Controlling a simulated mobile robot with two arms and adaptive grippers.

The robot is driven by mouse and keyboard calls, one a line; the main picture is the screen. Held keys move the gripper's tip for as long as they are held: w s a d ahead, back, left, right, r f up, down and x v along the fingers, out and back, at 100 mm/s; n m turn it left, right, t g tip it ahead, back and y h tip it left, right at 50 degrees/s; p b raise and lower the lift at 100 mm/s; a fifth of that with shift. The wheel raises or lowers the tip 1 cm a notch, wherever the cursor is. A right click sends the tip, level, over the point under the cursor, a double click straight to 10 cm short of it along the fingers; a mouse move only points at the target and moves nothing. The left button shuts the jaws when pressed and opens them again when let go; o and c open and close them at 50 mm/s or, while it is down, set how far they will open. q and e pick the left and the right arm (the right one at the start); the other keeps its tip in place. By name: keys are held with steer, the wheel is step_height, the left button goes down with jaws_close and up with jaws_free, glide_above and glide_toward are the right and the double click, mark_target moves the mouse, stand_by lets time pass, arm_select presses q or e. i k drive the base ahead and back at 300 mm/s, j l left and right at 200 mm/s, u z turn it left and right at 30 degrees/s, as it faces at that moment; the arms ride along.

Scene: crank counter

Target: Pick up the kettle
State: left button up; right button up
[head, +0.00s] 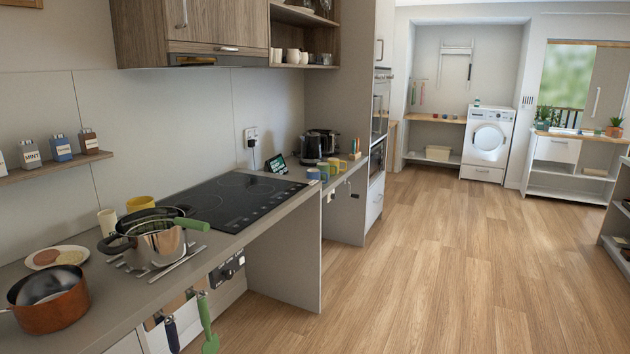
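Two dark, shiny appliances stand together on the far part of the counter in the head view. The left one (311,148) is dark and upright, and the right one (328,142) is silver and black behind it. One of them may be the kettle, but they are too small to tell which. No gripper is in view.
The counter (290,215) runs along the left wall with a black cooktop (232,198). A steel pot (160,248) and a copper pan (48,312) stand nearer. Utensils hang from the counter front. The wooden floor (440,250) to the right is clear.

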mark_target(310, 146)
steer(key=i+l+z, duration=0.35)
steer(key=i, duration=0.4)
steer(key=i+z, duration=0.35)
steer(key=i, duration=2.25)
steer(key=i+l+u, duration=0.15)
steer(key=i+u, duration=0.2)
steer(key=i, duration=0.25)
steer(key=i+l+u, duration=0.4)
steer(key=i, duration=0.15)
steer(key=i+l+u, duration=0.35)
steer(key=i, duration=0.2)
